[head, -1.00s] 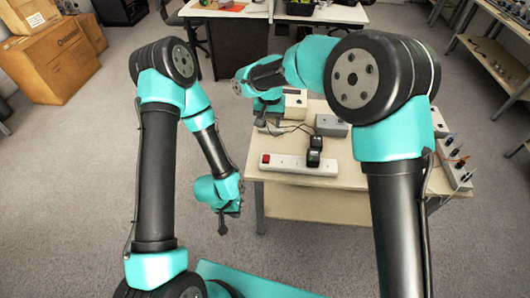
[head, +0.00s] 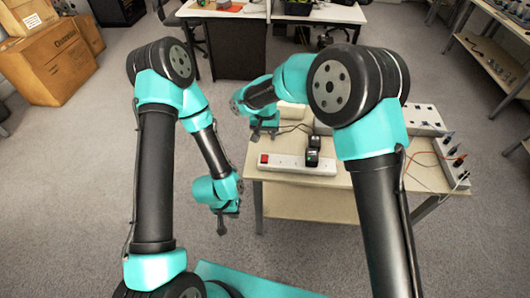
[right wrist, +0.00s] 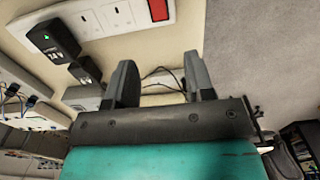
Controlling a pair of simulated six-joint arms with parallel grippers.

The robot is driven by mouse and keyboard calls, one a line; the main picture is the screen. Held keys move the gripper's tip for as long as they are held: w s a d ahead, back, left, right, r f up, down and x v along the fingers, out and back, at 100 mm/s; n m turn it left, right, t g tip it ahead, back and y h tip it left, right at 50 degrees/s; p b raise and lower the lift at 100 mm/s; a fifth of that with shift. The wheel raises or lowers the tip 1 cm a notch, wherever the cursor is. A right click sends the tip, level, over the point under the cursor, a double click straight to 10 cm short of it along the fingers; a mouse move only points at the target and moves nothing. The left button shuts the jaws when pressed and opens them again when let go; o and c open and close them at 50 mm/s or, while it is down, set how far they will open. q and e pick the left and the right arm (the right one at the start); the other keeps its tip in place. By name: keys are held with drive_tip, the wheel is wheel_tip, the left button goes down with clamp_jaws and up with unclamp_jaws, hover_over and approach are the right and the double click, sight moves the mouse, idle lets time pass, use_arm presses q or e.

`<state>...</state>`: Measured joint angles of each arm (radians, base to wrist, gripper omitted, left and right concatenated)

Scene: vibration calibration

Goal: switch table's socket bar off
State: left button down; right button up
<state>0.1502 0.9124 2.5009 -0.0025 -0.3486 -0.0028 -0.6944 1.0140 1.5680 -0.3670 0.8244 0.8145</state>
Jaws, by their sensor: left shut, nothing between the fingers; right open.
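The white socket bar (head: 284,163) lies along the front edge of the pale table (head: 330,181). Its red switch (head: 264,159) is at the left end; it also shows at the top of the right wrist view (right wrist: 158,10). I cannot tell the switch's position. Black adapters (head: 313,151) are plugged into the bar, and one shows a small green light in the right wrist view (right wrist: 47,37). My right gripper (head: 264,135) is open and empty behind the switch, apart from it; its fingers also show in the right wrist view (right wrist: 161,78). My left gripper (head: 222,224) is shut and empty, left of the table.
Grey and white boxes stand behind the bar, partly hidden by my right arm. Dark cables (right wrist: 160,78) run across the tabletop.

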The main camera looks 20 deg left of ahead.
sight(265, 156)
wheel_tip(265, 156, down, 11)
drive_tip(key=shift+r, duration=0.2)
idle(0.3)
clamp_jaws()
